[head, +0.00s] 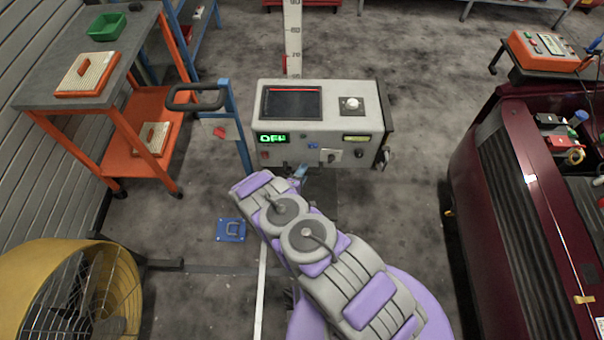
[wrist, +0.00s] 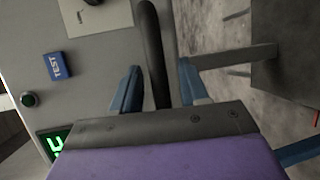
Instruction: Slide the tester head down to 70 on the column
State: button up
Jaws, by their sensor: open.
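The tester head (head: 330,115) is a grey box with a dark screen, a knob and a green readout, standing in front of the column. The column's white numbered scale (head: 293,38) rises behind it, with red beside its lower visible part; the digits are too small to read surely. My gripper (head: 301,172) is at the head's lower front edge, mostly hidden by my arm in the head view. In the wrist view, my gripper (wrist: 158,92) is open, its blue fingers on either side of a dark handle bar (wrist: 154,50). Contact cannot be told. The blue TEST button (wrist: 58,66) is beside it.
A blue post with a black loop handle (head: 197,97) stands left of the head. An orange-framed bench (head: 60,70) is further left, a yellow fan (head: 70,290) at lower left. A dark red car (head: 520,200) is at right. Floor between head and car is clear.

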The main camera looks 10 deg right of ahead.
jog(key=p+v, duration=0.3)
jog(key=v, duration=1.4)
jog(key=shift+a+r, duration=0.1)
jog(key=shift+a, duration=0.1)
